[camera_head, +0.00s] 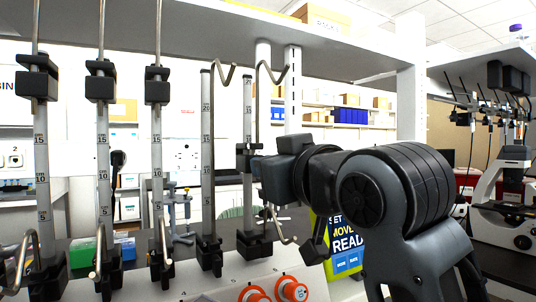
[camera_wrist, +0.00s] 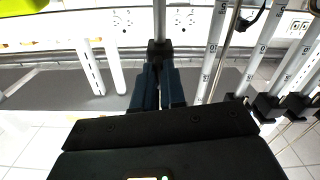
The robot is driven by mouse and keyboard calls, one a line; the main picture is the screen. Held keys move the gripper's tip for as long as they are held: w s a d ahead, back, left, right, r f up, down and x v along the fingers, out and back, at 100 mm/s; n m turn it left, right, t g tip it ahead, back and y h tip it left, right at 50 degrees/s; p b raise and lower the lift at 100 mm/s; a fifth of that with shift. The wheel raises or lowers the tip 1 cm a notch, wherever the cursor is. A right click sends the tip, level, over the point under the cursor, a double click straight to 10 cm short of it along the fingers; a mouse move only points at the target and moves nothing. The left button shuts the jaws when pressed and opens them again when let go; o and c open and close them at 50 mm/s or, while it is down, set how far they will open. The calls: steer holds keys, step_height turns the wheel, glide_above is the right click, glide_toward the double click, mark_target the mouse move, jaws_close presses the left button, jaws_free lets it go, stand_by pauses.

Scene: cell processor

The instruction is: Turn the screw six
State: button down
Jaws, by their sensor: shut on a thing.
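A row of upright posts with scale marks stands across the head view, each with black clamp blocks. My gripper (camera_head: 258,165) reaches from the right to the rightmost visible post (camera_head: 247,110) of the row. In the wrist view the two dark blue fingers of my gripper (camera_wrist: 159,72) are close together and shut on a small black screw part (camera_wrist: 160,50) on a grey post (camera_wrist: 159,15). Most of that part is hidden between the fingers. No label shows the number of this screw.
Neighbouring posts (camera_head: 207,150) stand close on the left, with metal hooks between them. Orange-ringed knobs (camera_head: 291,290) sit on the white base below. A yellow-green sign (camera_head: 347,250) is behind my arm, and a microscope (camera_head: 510,190) stands at the right. A shelf runs overhead.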

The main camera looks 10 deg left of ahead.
steer(key=shift+m+p, duration=0.5)
steer(key=shift+m, duration=0.5)
steer(key=c, duration=1.2)
jaws_free()
steer(key=b+v, duration=0.1)
steer(key=v, duration=0.6)
steer(key=shift+s+d+b, duration=0.25)
steer(key=shift+s+b, duration=0.05)
steer(key=shift+s, duration=0.05)
